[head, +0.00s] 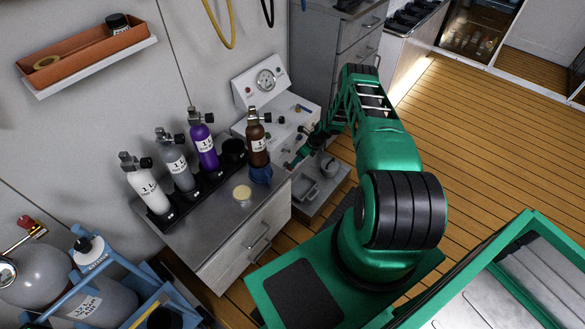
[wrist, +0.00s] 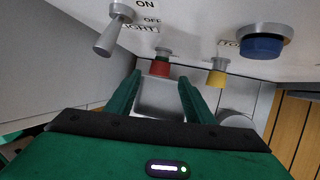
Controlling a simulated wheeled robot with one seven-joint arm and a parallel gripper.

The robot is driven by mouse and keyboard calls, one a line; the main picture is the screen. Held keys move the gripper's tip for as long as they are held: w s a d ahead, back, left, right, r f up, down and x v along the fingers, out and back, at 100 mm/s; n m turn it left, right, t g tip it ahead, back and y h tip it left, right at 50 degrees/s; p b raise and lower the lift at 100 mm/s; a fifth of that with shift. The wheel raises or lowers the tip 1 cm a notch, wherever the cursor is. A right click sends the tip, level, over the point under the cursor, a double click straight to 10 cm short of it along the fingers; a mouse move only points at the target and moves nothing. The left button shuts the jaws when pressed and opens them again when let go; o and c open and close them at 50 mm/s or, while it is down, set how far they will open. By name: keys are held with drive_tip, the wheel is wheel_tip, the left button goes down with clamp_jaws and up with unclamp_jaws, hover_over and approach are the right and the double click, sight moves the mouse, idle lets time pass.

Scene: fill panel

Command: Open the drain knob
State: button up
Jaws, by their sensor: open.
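The fill panel (head: 262,84) is a white cabinet with a round gauge, standing at the back of the bench. In the wrist view, a red knob (wrist: 160,67), a yellow knob (wrist: 217,75) and a blue knob (wrist: 263,47) stick out from its white face. No readable label marks which is the drain knob. My gripper (wrist: 159,84) is open and empty. Its two green fingers point toward the red knob, which appears between and just beyond the tips; contact is not visible. In the head view my gripper (head: 297,158) is at the panel's front, small and partly hidden.
A metal toggle lever (wrist: 113,32) marked ON and OFF is left of the knobs. A grey sink-like bin (head: 318,188) lies below.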

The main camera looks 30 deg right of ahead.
drive_tip(key=shift+x, duration=2.5)
drive_tip(key=shift+r, duration=0.1)
drive_tip(key=c, duration=1)
